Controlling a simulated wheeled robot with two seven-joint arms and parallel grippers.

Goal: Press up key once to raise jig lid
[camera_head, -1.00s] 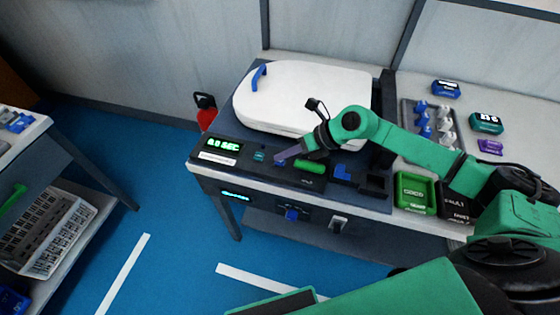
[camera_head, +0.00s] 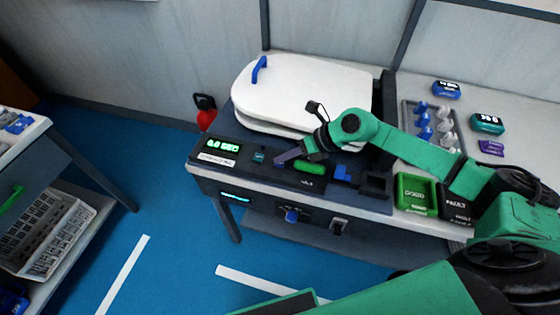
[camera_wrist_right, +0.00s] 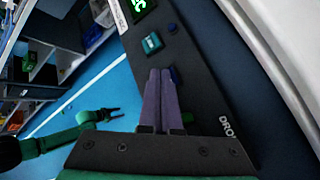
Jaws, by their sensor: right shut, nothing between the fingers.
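The jig lid is a white lid (camera_head: 305,88) with a blue handle (camera_head: 260,68). It is tilted, with a gap under its front right edge. The dark control panel (camera_head: 236,175) in front has a green display, a teal key (camera_head: 259,156) and a blue key, which shows in the right wrist view (camera_wrist_right: 174,76). I cannot read which key is up. My right gripper (camera_head: 280,158) is shut and empty, its purple fingertips low beside the blue key; I cannot tell whether they touch it. My left gripper (camera_wrist_right: 108,115) shows small in the right wrist view, fingers apart.
A green bar (camera_head: 309,167), blue part (camera_head: 343,172) and green tray (camera_head: 416,194) lie right of the keys. A rack of fittings (camera_head: 428,122) stands farther right. A side cart (camera_head: 50,235) is at left, with open blue floor between.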

